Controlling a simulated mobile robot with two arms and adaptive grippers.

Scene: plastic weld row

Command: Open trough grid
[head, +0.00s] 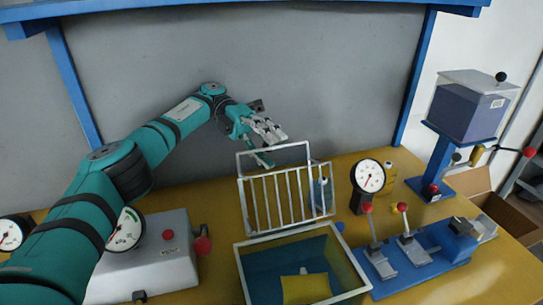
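The trough (242,267) is an open box with a pale rim and blue inside, on the yellow table at the front middle. A yellow piece (306,288) lies in it. The trough grid (284,199), a pale frame with several bars, stands steeply raised at the trough's back edge, leaving the trough's top uncovered. A pale loop (273,151) rises behind its top edge. My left gripper (272,146) is just above and behind the grid, near the loop. Its fingers are spread and seem to hold nothing; contact with the loop cannot be told. My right gripper is not in view.
A grey box with a red knob (168,235) stands left of the trough. Right are a dial gauge (370,176), a blue lever unit (418,254) and a blue hopper stand (440,168). A grey panel (270,60) closes off the back.

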